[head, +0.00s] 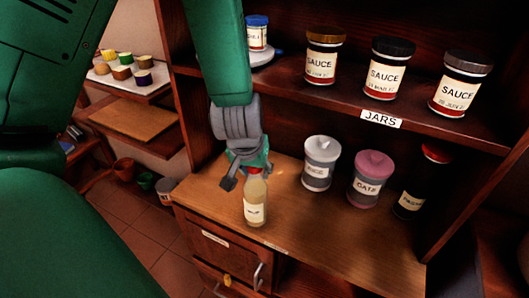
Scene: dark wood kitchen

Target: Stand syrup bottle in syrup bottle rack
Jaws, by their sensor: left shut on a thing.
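The syrup bottle (256,203) is a small pale-yellow bottle with a white label, too small to read. I cannot make out a syrup bottle rack. My right gripper is not in view.
A grey jar (319,165), a pink-lidded jar (368,180) and a dark red-capped bottle (412,185) stand right of the held bottle. Above, a shelf labelled JARS (381,119) holds sauce jars (386,72). The counter's front middle is clear.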

